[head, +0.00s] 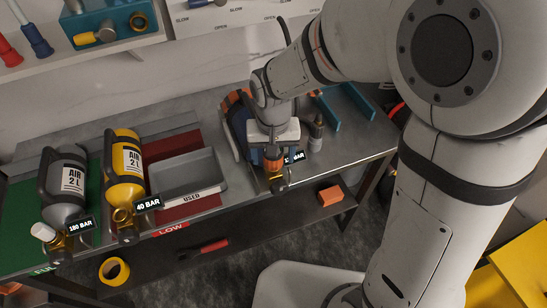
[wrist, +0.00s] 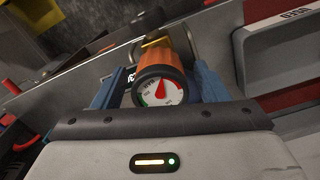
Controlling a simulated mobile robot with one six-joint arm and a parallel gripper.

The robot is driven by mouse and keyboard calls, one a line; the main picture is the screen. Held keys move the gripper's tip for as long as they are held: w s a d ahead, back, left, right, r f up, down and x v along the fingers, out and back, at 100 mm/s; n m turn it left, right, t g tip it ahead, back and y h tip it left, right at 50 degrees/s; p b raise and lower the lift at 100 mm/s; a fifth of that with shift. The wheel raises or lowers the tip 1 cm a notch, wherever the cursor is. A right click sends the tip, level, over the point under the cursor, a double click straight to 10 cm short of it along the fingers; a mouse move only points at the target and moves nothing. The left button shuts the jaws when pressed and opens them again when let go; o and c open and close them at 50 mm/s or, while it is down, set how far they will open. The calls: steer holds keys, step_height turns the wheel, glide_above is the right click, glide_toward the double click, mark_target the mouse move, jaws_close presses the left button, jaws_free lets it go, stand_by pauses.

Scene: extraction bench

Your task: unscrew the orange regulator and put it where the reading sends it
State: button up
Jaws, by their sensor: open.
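The orange regulator (wrist: 166,64) sits between the two blue fingers of my open gripper (wrist: 163,82). Its round white gauge (wrist: 160,92) faces the wrist camera, with a red needle and green and red marks; the exact reading is too small to tell. In the head view the regulator (head: 272,160) is at the front end of a blue cylinder (head: 238,122) lying on the bench, under my gripper (head: 273,145). My wrist hides part of the cylinder and its BAR tag. A grey tray marked USED (head: 210,187) stands left of it.
A grey cylinder (head: 66,188) tagged 180 BAR lies on the green zone (head: 18,222). A yellow cylinder (head: 125,172) tagged 40 BAR lies by the red LOW zone (head: 183,138). A small grey bottle (head: 316,133) and blue stand (head: 352,100) are close on the right.

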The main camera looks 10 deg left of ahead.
steer(key=m, duration=1.1)
steer(key=shift+c, duration=0.4)
